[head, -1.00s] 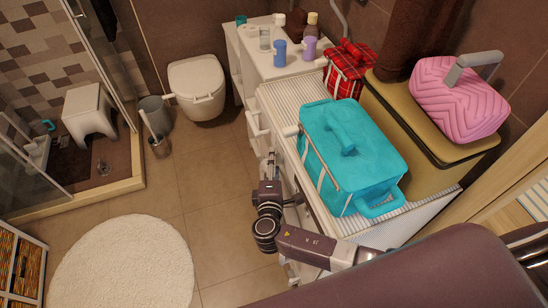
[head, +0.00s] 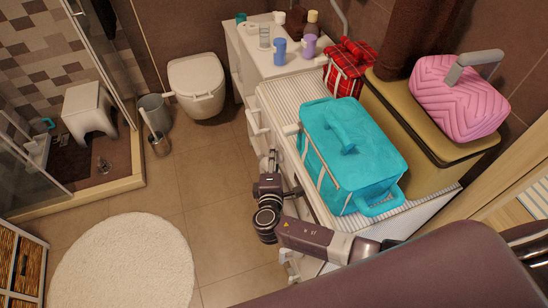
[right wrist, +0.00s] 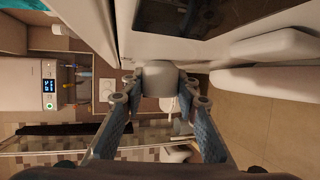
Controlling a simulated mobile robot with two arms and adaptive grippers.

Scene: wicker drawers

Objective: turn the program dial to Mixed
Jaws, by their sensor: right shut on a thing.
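The program dial (right wrist: 160,76) shows in the right wrist view as a pale grey-white round knob standing out from a white panel. My right gripper (right wrist: 160,88) has its two fingertips on opposite sides of the dial and is shut on it. In the head view my right gripper (head: 270,163) is beside the front of the white cabinet row, below the teal bag; the dial is hidden there. No Mixed mark or other dial lettering can be read. My left gripper is not in view.
A teal bag (head: 350,145) sits on the striped top (head: 290,95), with a red plaid bag (head: 350,65) behind it. White handles (right wrist: 265,65) stick out beside the dial. The tiled floor (head: 200,190) left of my arm is clear, with a round white rug (head: 120,265).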

